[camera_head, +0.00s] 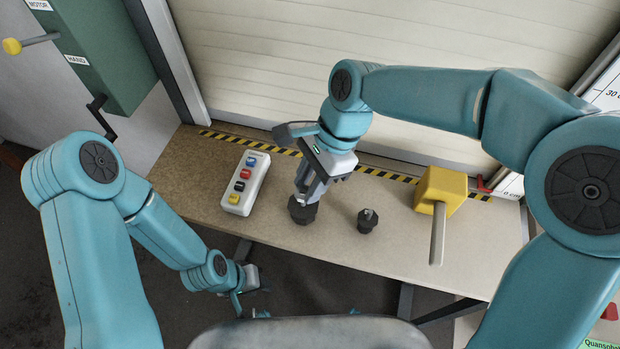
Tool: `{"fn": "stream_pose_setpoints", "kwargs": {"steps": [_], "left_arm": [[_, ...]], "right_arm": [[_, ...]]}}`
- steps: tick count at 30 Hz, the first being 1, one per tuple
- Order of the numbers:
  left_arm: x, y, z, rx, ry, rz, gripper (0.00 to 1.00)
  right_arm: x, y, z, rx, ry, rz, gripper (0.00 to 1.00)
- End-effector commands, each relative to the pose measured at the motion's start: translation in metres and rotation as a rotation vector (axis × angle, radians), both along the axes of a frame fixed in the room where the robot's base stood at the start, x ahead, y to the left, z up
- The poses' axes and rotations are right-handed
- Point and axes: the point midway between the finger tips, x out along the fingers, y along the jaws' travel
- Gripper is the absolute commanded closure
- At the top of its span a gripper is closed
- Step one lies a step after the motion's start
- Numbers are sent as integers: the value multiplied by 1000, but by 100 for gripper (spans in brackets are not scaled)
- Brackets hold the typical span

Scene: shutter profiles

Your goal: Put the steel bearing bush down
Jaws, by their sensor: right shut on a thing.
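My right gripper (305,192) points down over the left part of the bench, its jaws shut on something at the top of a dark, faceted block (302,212). The steel bearing bush cannot be told apart there, as the fingers cover what is between them. A second, similar dark block (367,223) stands on the bench to the right, with a small light metal piece on top. My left gripper (250,308) hangs low in front of the bench's front edge, fingers apart and empty, away from both blocks.
The brown bench (400,255) has a striped tape line along its back edge, before a shutter (350,40). A button box (244,183) lies left of the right gripper. A yellow block with a rod (441,190) stands at right. The bench between the blocks is clear.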

Motion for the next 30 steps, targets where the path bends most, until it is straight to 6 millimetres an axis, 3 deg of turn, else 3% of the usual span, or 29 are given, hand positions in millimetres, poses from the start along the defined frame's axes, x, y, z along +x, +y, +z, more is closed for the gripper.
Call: {"fn": "stream_pose_setpoints", "kwargs": {"steps": [11,12,14,23,30], "left_arm": [[0,0,-4,0,0,0,62],[0,0,-4,0,0,0,62],[0,0,-4,0,0,0,62],[0,0,-4,0,0,0,62],[0,0,2,0,0,0,62]], "right_arm": [[0,0,-10,0,1,0,98],[0,0,-10,0,1,0,62],[0,0,-10,0,1,0,43],[0,0,-8,0,0,0,43],[5,-8,26,3,-6,-3,43]]}}
